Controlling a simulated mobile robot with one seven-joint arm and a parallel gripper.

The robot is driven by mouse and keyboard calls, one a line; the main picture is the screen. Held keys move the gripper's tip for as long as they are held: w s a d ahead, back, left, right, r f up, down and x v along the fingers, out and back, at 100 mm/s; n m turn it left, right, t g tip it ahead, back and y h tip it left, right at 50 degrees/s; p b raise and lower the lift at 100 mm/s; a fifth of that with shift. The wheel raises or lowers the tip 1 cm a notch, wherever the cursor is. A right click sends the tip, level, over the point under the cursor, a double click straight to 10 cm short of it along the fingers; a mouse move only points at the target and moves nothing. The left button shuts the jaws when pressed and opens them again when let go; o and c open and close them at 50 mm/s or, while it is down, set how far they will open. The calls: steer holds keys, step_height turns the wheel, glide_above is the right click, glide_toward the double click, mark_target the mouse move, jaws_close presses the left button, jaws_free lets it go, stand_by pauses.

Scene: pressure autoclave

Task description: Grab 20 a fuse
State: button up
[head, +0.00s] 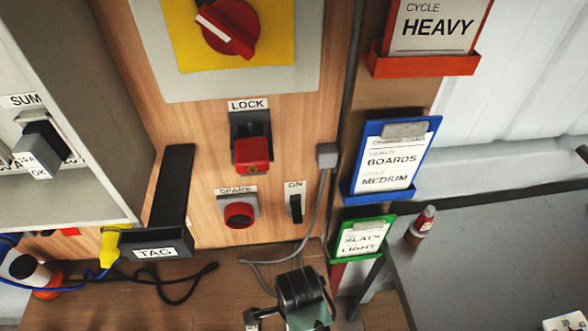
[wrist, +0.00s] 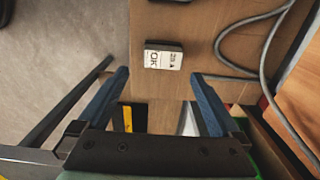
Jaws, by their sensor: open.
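A small dark block with a white label reading 20 A and OK, the 20 A fuse (wrist: 163,57), lies on a wooden surface in the wrist view. My gripper (wrist: 159,76) is open and empty, its two blue fingers spread to either side below the fuse in the picture. The fuse is not between the fingers as far as I can see; the depth gap is unclear. In the head view my dark wrist (head: 300,288) shows at the bottom centre, and I cannot make out this fuse there.
A grey cable (wrist: 226,62) curls right of the fuse. Another fuse (head: 41,146) sits in the left cabinet. A TAG box (head: 157,243), black cable and small bottle (head: 421,225) stand around. A partly cropped white label (head: 566,322) reading 20 lies on the right bench.

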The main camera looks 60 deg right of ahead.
steer(key=shift+w+d+f, duration=0.1)
steer(key=shift+d+f, duration=0.1)
steer(key=shift+f, duration=0.9)
steer(key=shift+w+a+f, duration=0.1)
steer(key=shift+a+f, duration=0.15)
steer(key=shift+f, duration=0.2)
steer(key=shift+w+a+f, duration=0.1)
steer(key=shift+w+f, duration=0.05)
steer(key=shift+f, duration=0.95)
steer(key=shift+w+a+f, duration=0.1)
steer(key=shift+w+f, duration=0.05)
steer(key=shift+f, duration=0.95)
steer(key=c, duration=1.3)
